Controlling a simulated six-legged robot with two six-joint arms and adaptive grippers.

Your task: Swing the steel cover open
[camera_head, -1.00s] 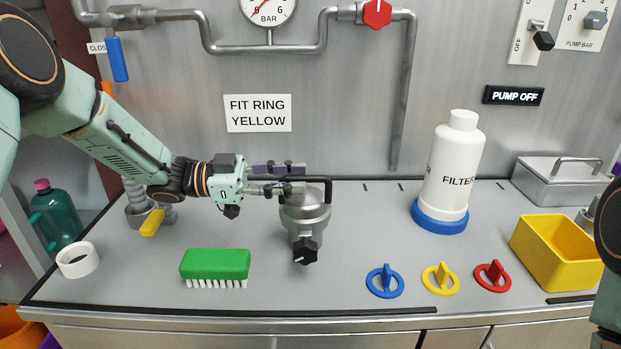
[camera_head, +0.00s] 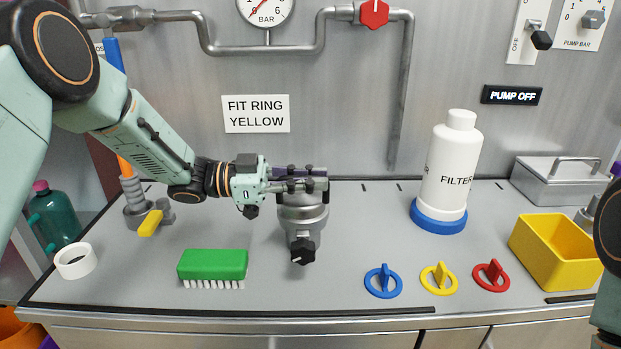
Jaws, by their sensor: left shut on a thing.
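The steel cover (camera_head: 303,216) is the top of the squat steel housing in the middle of the worktop, which has a black knob (camera_head: 302,252) at its front. My left gripper (camera_head: 312,180) reaches in from the left, level, just over the cover. It is shut on the cover's black handle, which its fingers hide almost wholly. The cover looks closed and level, though its rim is partly behind the fingers. My right gripper is out of view; only a piece of my right arm shows at the right edge.
A green brush (camera_head: 212,265) lies front left of the housing. Blue (camera_head: 383,283), yellow (camera_head: 439,280) and red (camera_head: 491,277) rings lie to the right, before a white filter bottle (camera_head: 450,170). A yellow bin (camera_head: 556,262) and lidded steel box (camera_head: 560,186) stand far right. Pipes run behind.

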